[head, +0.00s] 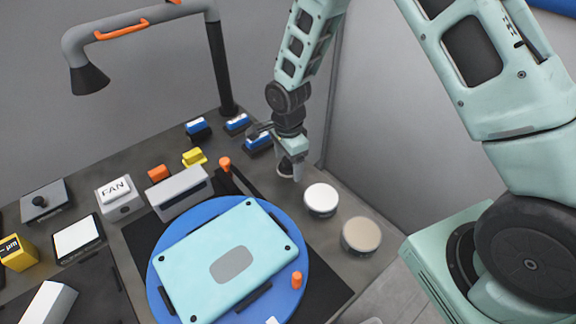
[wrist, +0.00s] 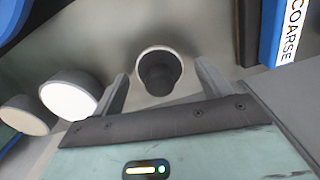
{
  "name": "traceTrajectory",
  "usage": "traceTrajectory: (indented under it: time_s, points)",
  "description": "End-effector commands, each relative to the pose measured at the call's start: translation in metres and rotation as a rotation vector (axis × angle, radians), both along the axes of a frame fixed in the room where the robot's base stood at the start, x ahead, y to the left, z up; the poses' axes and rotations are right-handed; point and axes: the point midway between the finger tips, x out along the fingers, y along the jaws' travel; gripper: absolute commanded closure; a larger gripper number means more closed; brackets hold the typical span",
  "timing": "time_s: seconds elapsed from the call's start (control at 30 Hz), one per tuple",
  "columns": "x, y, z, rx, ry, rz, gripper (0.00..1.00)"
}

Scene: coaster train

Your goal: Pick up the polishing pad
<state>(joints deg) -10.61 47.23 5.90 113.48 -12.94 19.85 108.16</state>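Three round pieces stand in a row on the bench; no label shows which is the polishing pad. One, with a pale rim and dark raised middle (wrist: 160,72), lies beyond and between my gripper's fingertips in the wrist view. In the head view it is mostly hidden behind my gripper (head: 290,172). A white-topped disc (head: 321,199) and a tan-topped disc (head: 361,235) stand to its right; in the wrist view they are at left. My gripper (wrist: 164,86) is open, pointing down over the dark-centred piece. I see no clear contact.
A blue turntable (head: 301,245) carries a pale teal panel (head: 195,265). Blue-topped blocks (head: 259,141) stand behind my gripper; one reads COARSE (wrist: 291,30) in the wrist view. A grey wall is close on the right. A lamp arm (head: 220,60) rises at the back.

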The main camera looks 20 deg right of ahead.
Motion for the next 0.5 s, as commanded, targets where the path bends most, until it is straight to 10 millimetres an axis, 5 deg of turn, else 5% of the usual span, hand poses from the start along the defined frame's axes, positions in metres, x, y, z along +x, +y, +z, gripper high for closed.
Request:
traceTrajectory:
  time_s: [0.03,0.17,0.5]
  points:
    - [0.0000,0.0000,0.0001,0.000,0.000,0.000,0.37]
    - [-0.0001,0.0000,0.0002,0.000,0.000,0.000,0.73]
    - [0.0002,0.0000,0.0024,0.000,0.000,0.001,0.77]
